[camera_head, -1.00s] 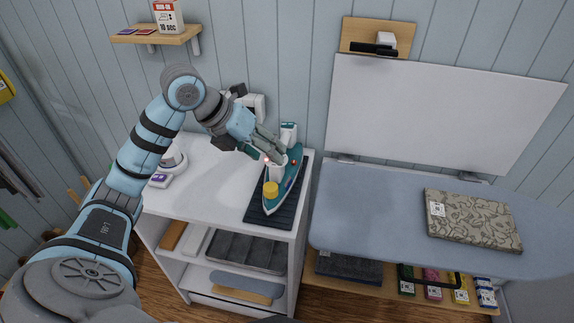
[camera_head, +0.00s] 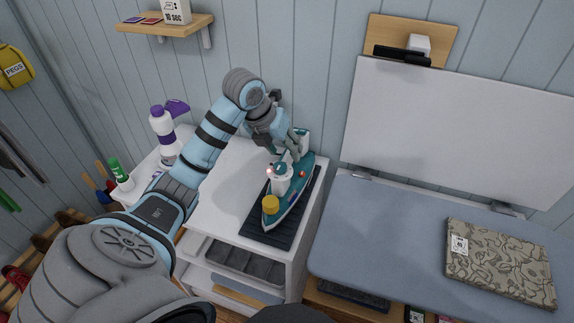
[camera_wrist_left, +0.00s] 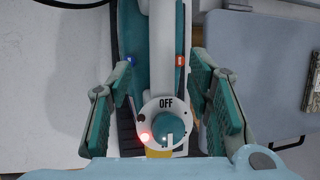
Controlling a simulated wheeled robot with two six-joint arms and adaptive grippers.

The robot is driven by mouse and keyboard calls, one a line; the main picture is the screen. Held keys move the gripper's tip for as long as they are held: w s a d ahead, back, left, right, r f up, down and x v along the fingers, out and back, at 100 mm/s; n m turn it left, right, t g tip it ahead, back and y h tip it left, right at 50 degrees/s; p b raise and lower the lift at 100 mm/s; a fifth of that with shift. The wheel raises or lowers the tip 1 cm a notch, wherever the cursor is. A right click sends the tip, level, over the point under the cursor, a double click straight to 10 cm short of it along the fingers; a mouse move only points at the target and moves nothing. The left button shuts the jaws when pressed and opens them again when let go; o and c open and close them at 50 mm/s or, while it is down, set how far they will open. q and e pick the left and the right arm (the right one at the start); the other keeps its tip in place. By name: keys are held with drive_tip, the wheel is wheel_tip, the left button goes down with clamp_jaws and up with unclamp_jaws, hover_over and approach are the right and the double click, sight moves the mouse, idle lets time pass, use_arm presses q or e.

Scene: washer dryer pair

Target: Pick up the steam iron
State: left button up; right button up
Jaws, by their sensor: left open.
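The steam iron (camera_head: 288,192) is teal and white with a yellow cap at its near end. It lies on a dark ribbed mat (camera_head: 261,225) on top of the white cabinet. My left gripper (camera_head: 293,157) is over the iron's white handle, pointing down. In the left wrist view the open fingers (camera_wrist_left: 165,105) stand on either side of the handle (camera_wrist_left: 162,60), with a gap on both sides. A dial marked OFF (camera_wrist_left: 165,122) and a lit red light show between them. My right gripper is not in view.
The ironing board (camera_head: 385,235) stands just right of the cabinet, with a folded patterned cloth (camera_head: 500,262) on it. A white and purple bottle (camera_head: 163,135) stands at the left. A small shelf (camera_head: 165,24) is on the wall above.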

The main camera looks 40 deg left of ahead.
sight(288, 153)
use_arm(q)
drive_tip(key=x, duration=0.4)
drive_tip(key=shift+w+f, duration=0.2)
drive_tip(key=shift+w, duration=0.15)
drive_tip(key=shift+s, duration=0.1)
drive_tip(key=shift+c, duration=1.1)
clamp_jaws()
drive_tip(key=shift+r, duration=0.1)
